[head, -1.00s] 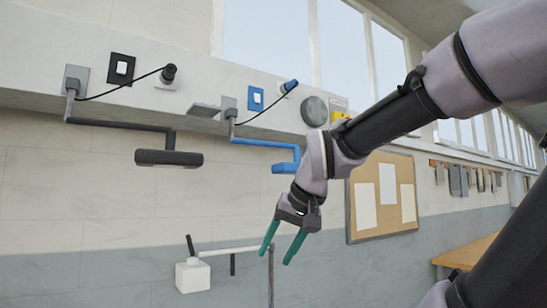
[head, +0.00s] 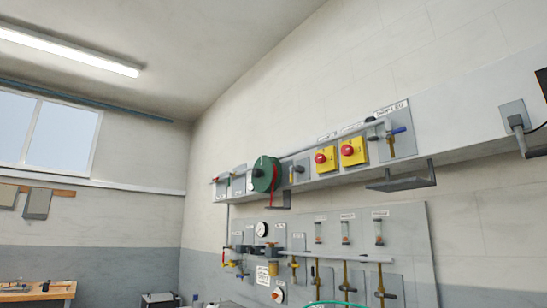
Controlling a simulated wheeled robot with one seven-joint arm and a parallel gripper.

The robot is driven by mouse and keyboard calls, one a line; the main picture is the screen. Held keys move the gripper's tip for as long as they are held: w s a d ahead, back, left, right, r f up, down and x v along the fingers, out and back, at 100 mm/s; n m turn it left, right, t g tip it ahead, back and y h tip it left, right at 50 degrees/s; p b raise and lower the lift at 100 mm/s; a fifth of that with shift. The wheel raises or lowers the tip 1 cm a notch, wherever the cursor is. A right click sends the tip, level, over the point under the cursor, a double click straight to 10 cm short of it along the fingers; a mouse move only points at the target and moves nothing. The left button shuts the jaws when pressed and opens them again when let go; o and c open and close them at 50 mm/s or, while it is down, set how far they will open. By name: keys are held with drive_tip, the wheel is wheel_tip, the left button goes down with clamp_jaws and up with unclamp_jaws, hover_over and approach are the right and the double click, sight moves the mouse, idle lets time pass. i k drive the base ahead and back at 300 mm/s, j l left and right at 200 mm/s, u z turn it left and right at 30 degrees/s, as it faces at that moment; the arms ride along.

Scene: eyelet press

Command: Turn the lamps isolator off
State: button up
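Two yellow boxes with red rotary knobs are on the wall rail in the head view: a left isolator (head: 325,159) and a right isolator (head: 353,151). Small labels sit above them, but I cannot read them, so I cannot tell which one is for the lamps. Another small rotary switch (head: 278,295) with a red-orange knob is low on the grey panel; its marking is also too small to read. The exact knob positions are unclear. My gripper is not in view.
A green reel (head: 265,174) hangs left of the yellow boxes, and a blue-handled valve (head: 397,131) is right of them. A shelf bracket (head: 402,182) juts out below. The grey panel (head: 412,240) carries gauges, flow tubes and brass valves. A wooden bench (head: 40,292) stands far left.

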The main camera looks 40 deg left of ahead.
sight(320, 158)
drive_tip(key=u, duration=1.4)
